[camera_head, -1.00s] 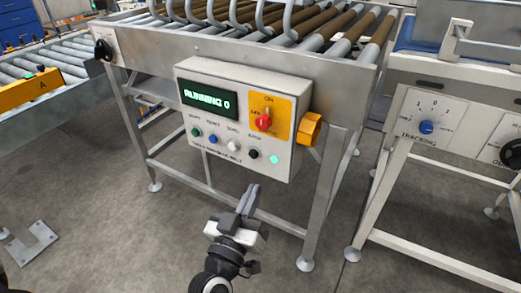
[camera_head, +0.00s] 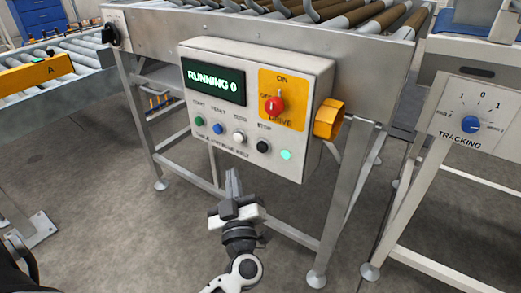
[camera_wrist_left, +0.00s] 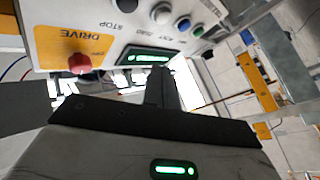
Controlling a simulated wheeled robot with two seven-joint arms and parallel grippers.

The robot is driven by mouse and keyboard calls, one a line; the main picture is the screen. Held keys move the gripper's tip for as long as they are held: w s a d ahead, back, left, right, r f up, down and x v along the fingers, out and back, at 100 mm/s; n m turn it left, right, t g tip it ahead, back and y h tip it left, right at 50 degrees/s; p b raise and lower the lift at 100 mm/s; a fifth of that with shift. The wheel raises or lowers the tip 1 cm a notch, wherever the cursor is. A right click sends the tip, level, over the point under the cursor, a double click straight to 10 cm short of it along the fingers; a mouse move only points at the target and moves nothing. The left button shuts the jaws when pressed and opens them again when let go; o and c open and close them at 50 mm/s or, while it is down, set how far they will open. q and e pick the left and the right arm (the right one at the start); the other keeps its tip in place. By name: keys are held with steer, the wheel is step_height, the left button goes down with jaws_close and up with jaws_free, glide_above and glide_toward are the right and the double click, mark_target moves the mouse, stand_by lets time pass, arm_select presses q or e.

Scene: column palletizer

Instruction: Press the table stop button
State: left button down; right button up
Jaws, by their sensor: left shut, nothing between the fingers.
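The control box (camera_head: 300,90) hangs on the front of the roller table. Its display (camera_head: 213,82) reads RUNNING 0. Along its lower edge sit a green button (camera_head: 199,121), a blue button (camera_head: 218,128), a white button (camera_head: 239,137) and a black button (camera_head: 262,146) under the label STOP. My left gripper (camera_head: 233,175) is shut and empty, its fingertips just below the box's lower edge, below and left of the black button. I cannot tell whether they touch the box. The wrist view shows the fingers (camera_wrist_left: 161,88) and the white button (camera_wrist_left: 162,14). My right gripper is not in view.
A red drive knob (camera_head: 273,105) on a yellow plate and a lit green lamp (camera_head: 286,155) are on the box. A yellow part (camera_head: 328,119) juts from its right side. A table leg (camera_head: 345,205) stands at right. A tracking panel (camera_head: 470,118) is farther right.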

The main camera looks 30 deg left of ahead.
mark_target(262, 147)
arm_select(q)
steer(key=w+b, duration=0.2)
steer(key=w, duration=0.6)
steer(key=shift+d, duration=0.3)
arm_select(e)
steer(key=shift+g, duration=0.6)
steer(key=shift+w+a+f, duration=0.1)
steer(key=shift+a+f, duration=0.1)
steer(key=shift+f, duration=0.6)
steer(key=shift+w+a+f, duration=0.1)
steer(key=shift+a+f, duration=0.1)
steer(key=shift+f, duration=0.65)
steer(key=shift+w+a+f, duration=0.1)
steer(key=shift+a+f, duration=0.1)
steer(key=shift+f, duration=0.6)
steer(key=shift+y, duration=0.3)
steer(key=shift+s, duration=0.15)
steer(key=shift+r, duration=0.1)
arm_select(q)
steer(key=shift+w, duration=0.15)
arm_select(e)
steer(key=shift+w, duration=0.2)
arm_select(q)
steer(key=shift+w, duration=0.25)
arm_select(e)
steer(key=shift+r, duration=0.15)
